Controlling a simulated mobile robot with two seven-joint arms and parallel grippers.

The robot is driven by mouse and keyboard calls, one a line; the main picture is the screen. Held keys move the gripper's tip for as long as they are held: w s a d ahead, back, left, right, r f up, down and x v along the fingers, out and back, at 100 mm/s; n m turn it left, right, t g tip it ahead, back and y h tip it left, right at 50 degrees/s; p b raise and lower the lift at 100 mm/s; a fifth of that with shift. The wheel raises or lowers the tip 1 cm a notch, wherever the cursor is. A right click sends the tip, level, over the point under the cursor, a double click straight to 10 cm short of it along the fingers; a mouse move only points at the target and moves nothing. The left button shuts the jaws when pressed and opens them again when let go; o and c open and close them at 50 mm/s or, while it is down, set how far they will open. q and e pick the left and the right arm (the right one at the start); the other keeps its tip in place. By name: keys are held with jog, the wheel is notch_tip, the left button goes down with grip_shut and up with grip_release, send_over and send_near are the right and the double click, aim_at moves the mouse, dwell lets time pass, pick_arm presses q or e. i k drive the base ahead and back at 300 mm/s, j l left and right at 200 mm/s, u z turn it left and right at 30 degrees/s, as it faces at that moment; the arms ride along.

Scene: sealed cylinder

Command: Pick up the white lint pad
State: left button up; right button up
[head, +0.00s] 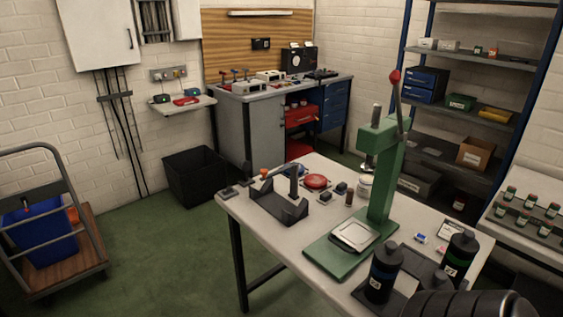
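On the near table (262,236), a pale, rounded square piece (356,235) lies flat on the green base of a press. I cannot tell whether it is the lint pad or a metal plate. A white, flat rectangular piece (450,230) with dark marks lies toward the right edge of the table, behind a black cylinder. A small white and blue item (420,238) lies to its left. No fingertips of either gripper show. A dark ribbed shape at the bottom right corner may be part of my arm.
The green press (384,180) with a red-knobbed lever stands on the table. Two black cylinders (384,272) (459,258) stand at its front right. A dark cradle (279,206) and a red round tin (316,181) lie left.

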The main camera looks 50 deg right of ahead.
aim_at(325, 198)
jog(key=i, duration=1.4)
jog(key=i+z, duration=0.35)
jog(key=i+j+z, duration=0.35)
jog(key=i+l+z, duration=0.1)
jog(key=z, duration=1.45)
